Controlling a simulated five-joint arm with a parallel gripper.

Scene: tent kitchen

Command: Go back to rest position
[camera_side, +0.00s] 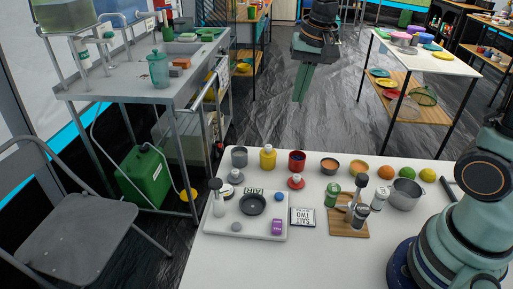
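My gripper (301,98) hangs down from the top middle of the view, with its teal fingers pointing to the floor. It is high above the far side of the white table (345,262) and clear of everything on it. The fingers look close together, seen nearly edge-on, so I cannot tell whether they are open or shut. Nothing shows in them. My arm's base and lower links stand at the right of the table; the links between them and the wrist are out of the picture.
A white tray (212,227) holds a dark bowl (252,204) and small items. A wooden board (346,228) carries shakers. A metal pot (404,193), a yellow bottle (267,158), a red cup (297,161) and several fruits line the far edge. The front of the table is clear.

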